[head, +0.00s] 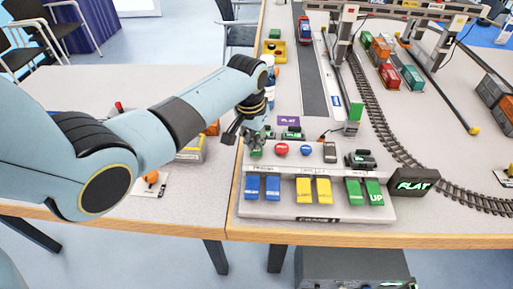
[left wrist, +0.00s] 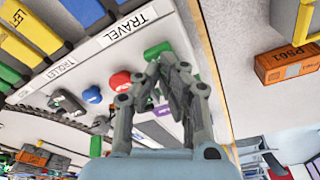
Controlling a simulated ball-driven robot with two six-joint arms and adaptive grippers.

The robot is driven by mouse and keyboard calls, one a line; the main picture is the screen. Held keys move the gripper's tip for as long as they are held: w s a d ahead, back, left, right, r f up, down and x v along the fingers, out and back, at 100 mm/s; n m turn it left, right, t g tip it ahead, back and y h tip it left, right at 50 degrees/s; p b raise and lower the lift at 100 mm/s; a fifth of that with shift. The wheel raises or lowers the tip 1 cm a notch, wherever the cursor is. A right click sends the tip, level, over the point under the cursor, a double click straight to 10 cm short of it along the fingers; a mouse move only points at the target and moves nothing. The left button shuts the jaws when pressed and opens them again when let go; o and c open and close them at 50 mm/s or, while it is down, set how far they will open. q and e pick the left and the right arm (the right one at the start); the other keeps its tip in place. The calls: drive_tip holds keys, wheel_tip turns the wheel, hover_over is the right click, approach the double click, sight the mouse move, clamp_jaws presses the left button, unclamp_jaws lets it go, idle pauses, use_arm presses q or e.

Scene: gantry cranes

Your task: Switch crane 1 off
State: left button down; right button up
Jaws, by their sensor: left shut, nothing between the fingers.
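The control panel labelled CRANE 1 (head: 270,212) stands at the table's front edge in the head view. Its upper row holds a green button (head: 256,153), a red button (head: 281,149), a blue button (head: 306,150) and a grey switch (head: 330,152). Blue, yellow and green keys line its front. My left gripper (head: 254,138) is shut and empty at the panel's left end, close to the green button. In the left wrist view the fingertips (left wrist: 168,64) point at the green button (left wrist: 157,50), beside the red button (left wrist: 120,81). Contact cannot be told. My right gripper is out of view.
A black FLAT display (head: 412,181) stands at the panel's right. Behind are curved rail track (head: 385,130), gantry crane legs and coloured containers (head: 388,73). An orange PS61 block (left wrist: 288,64) lies left of the panel across the table seam.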

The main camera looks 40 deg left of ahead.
sight(256, 151)
use_arm(q)
drive_tip(key=shift+f+b, duration=0.3)
drive_tip(key=shift+f, duration=0.15)
drive_tip(key=shift+f, duration=0.4)
drive_tip(key=shift+r, duration=0.1)
wheel_tip(256, 151, up, 7)
drive_tip(key=p, duration=0.7)
drive_tip(key=shift+p, duration=0.3)
idle(0.4)
